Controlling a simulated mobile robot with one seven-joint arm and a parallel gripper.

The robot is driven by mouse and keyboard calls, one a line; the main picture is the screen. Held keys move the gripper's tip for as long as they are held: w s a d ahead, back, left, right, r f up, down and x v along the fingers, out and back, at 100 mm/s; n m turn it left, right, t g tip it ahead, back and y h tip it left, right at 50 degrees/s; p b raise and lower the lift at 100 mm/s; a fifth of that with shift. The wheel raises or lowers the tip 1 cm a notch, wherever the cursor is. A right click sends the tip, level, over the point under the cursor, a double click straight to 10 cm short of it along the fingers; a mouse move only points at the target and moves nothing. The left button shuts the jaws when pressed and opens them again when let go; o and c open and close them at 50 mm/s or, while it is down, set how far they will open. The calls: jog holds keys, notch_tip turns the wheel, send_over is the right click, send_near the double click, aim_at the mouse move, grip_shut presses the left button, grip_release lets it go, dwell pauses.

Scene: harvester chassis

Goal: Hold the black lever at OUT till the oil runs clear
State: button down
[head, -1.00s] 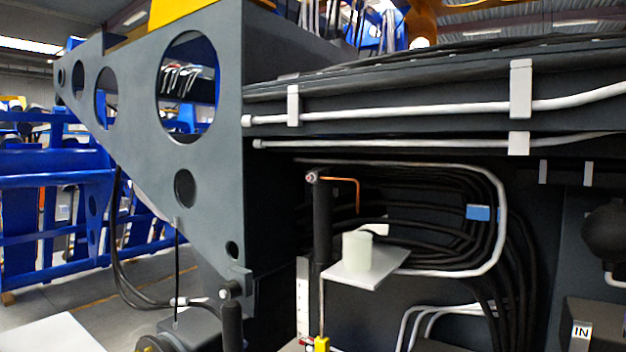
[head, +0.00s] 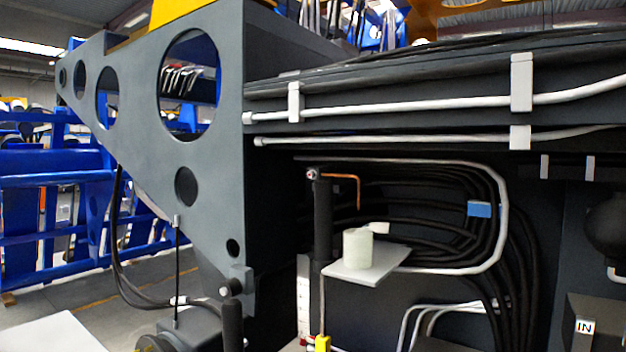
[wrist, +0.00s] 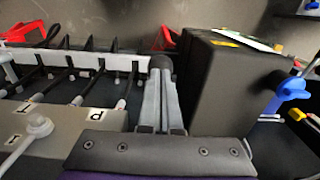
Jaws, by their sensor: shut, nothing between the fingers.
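A dark box with a white "IN" label (head: 584,327) stands at the lower right of the head view. Above it, at the right edge, is a dark rounded knob (head: 607,230), cut off by the frame; I cannot tell whether it belongs to the black lever. No "OUT" mark is legible. The cup stands on a light shelf plate (head: 350,275). I cannot make out any oil. My gripper (wrist: 160,66) shows only in the wrist view, shut and empty, beside a black box (wrist: 228,90).
Black hoses (head: 430,225) and a white pipe loop fill the recess. A grey frame plate (head: 215,180) with round holes stands at left. The wrist view shows a panel with a "P" label (wrist: 97,114), red parts (wrist: 165,38) and a blue handle (wrist: 290,92).

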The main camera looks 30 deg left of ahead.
jog(key=shift+f+b, duration=0.85)
jog(key=shift+f, duration=0.8)
dwell(1.4)
notch_tip(320, 180, up, 8)
jog(key=p, duration=0.7)
jog(key=shift+f, duration=0.2)
notch_tip(320, 180, up, 18)
jog(key=p, duration=0.3)
jog(key=shift+f+p, duration=0.25)
jog(key=shift+p, duration=0.15)
jog(key=shift+w+a, duration=0.1)
